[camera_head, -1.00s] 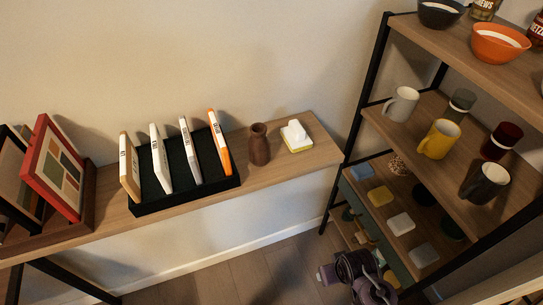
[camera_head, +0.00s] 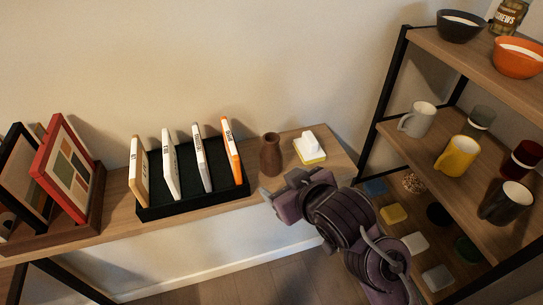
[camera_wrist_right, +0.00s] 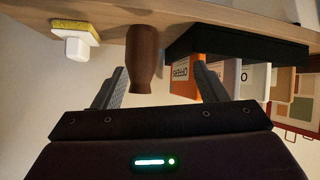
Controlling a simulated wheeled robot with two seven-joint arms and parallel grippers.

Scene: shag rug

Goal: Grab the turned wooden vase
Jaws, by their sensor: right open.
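The turned wooden vase (camera_head: 270,156) is dark brown with a narrow neck. It stands upright on the wooden wall shelf, between the black book rack and a white and yellow block. My right gripper (camera_head: 273,195) is at the shelf's front edge, just in front of and below the vase. In the right wrist view the vase (camera_wrist_right: 143,58) appears upside down between the two open fingers (camera_wrist_right: 160,85), which seem not to touch it. My left gripper is not in view.
The black rack (camera_head: 190,208) with several upright books stands left of the vase. The white and yellow block (camera_head: 310,148) is close on its right. Picture frames (camera_head: 62,170) stand far left. A shelving unit with mugs (camera_head: 458,155) and bowls (camera_head: 518,58) stands at right.

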